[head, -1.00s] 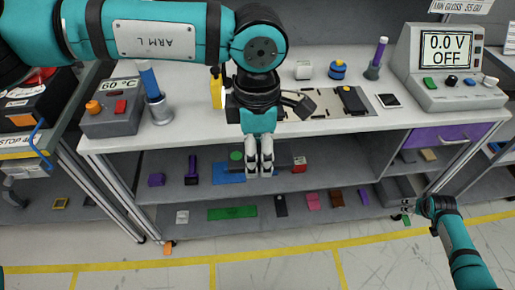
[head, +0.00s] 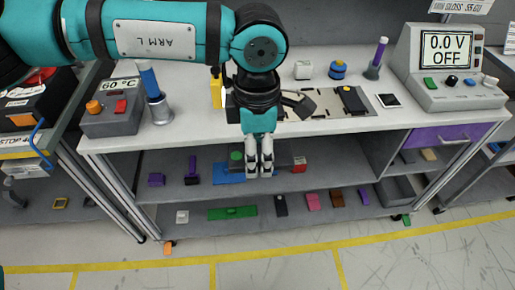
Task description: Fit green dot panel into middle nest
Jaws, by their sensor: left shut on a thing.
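My left gripper (head: 259,172) points down in front of the bench's shelf opening, its fingers close together. It is shut on a dark, flat piece (head: 283,162), mostly hidden behind the fingers. A green round spot (head: 237,157) shows just left of the fingers; the piece looks like the green dot panel, though its outline is hard to tell from the shelf behind. A beige and black fixture plate (head: 327,104) lies on the bench top. A black part (head: 352,100) sits at its right side, and a dark part (head: 297,104) is at its left end. My right gripper is out of view.
A grey 60 °C box (head: 108,122) and a blue-handled tool in a metal holder (head: 160,110) stand at the left. A meter reading 0.0 V OFF (head: 450,85) stands at the right. The shelves hold several small parts, including a green strip (head: 232,213).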

